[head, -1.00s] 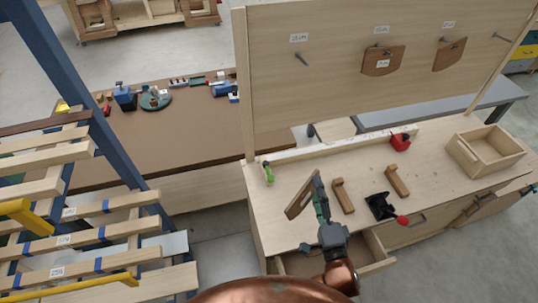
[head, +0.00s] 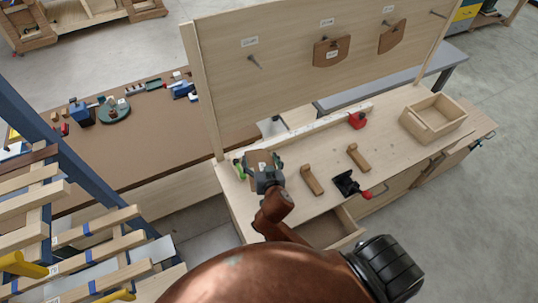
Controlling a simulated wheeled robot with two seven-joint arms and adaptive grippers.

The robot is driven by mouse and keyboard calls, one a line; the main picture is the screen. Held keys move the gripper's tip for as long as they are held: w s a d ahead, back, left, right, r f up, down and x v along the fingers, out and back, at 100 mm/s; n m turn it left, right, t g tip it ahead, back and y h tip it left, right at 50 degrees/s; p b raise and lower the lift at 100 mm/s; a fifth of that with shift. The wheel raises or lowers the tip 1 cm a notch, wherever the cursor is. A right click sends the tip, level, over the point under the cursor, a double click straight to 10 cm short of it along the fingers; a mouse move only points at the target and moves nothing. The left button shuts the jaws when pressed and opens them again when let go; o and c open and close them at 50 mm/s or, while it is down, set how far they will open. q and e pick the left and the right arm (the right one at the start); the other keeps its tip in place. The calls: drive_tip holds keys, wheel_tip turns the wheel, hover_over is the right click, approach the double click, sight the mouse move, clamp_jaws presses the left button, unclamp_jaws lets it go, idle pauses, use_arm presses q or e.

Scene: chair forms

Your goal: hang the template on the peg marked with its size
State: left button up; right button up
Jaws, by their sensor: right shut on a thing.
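My right gripper (head: 263,160) is shut on a brown wooden template (head: 258,157), over the left end of the workbench. Fingers and wrist hide part of the template, and no size shows on it. The upright peg board (head: 290,75) stands behind. Its left peg (head: 255,62) is bare, below a white label (head: 250,41). One brown template (head: 331,52) hangs on the second peg under a label (head: 327,22), another (head: 393,38) on the third under a label (head: 389,8). A fourth peg (head: 438,14) at right is bare. Label text is too small to read. My left gripper is out of view.
On the workbench (head: 300,212) are two wooden pieces (head: 312,180) (head: 358,157), a black tool with a red knob (head: 347,185), a red object (head: 357,120), and an open wooden box (head: 434,118). A drawer (head: 335,235) stands open in front. A slatted rack stands left.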

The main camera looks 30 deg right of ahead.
sight(257, 146)
drive_tip(key=w+d+f, duration=0.2)
drive_tip(key=w+f, duration=0.1)
drive_tip(key=w, duration=0.1)
drive_tip(key=w+d+f, duration=0.1)
drive_tip(key=w+f, duration=0.2)
drive_tip(key=w, duration=0.1)
drive_tip(key=w+d+f, duration=0.2)
drive_tip(key=w+f, duration=0.1)
drive_tip(key=w, duration=0.1)
drive_tip(key=shift+d+f, duration=0.1)
drive_tip(key=shift+d, duration=0.2)
drive_tip(key=f, duration=0.3)
drive_tip(key=shift+w+d, duration=0.15)
drive_tip(key=shift+w, duration=0.15)
drive_tip(key=shift+s+f, duration=0.15)
drive_tip(key=shift+f, duration=0.25)
drive_tip(key=o, duration=1.6)
drive_tip(key=shift+f, duration=0.1)
drive_tip(key=shift+o, duration=1.5)
drive_tip(key=shift+r, duration=0.25)
drive_tip(key=shift+w, duration=0.2)
